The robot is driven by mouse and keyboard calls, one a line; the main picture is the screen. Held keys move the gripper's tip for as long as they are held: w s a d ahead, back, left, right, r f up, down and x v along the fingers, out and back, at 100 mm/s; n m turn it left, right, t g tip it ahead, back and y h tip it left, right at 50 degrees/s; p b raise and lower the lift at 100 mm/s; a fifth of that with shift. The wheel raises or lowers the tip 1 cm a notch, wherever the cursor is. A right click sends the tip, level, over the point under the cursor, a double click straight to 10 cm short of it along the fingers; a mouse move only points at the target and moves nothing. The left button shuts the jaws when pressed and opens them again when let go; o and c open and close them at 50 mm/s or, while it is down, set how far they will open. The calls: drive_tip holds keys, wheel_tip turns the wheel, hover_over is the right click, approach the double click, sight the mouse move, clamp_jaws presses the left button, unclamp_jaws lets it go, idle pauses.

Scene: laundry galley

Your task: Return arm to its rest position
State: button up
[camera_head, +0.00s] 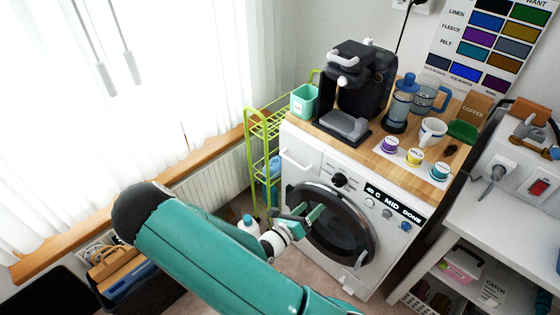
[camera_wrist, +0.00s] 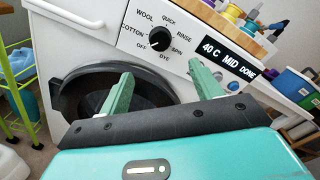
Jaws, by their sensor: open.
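My arm is teal with a dark grey elbow and reaches across the lower middle of the head view. My gripper (camera_head: 312,216) is in front of the washing machine's round door (camera_head: 335,222). In the wrist view its two pale green fingers stand apart, and my gripper (camera_wrist: 163,80) is open with nothing between them. Behind the fingers are the washer's dial (camera_wrist: 161,37) and a display (camera_wrist: 228,55) reading "40 C MID DONE". I cannot tell whether a finger touches the washer's front.
A green rack (camera_head: 254,160) stands left of the washer. A white shelf unit (camera_head: 485,216) is at right.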

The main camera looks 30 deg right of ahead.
drive_tip(key=s+a+r+m+y, duration=0.4)
drive_tip(key=a+r+m+y, duration=0.1)
drive_tip(key=r+m, duration=0.5)
drive_tip(key=s+a+r+m+y, duration=0.4)
drive_tip(key=a+r+m+y, duration=0.2)
drive_tip(key=r+m, duration=0.4)
drive_tip(key=s+a+r+m+y, duration=0.4)
drive_tip(key=a+r+m+y, duration=0.2)
drive_tip(key=r+m, duration=0.3)
wheel_tip(320, 180, up, 4)
drive_tip(key=shift+a+f+m+g, duration=0.1)
drive_tip(key=shift+a+m+g, duration=0.2)
drive_tip(key=shift+a+m, duration=0.1)
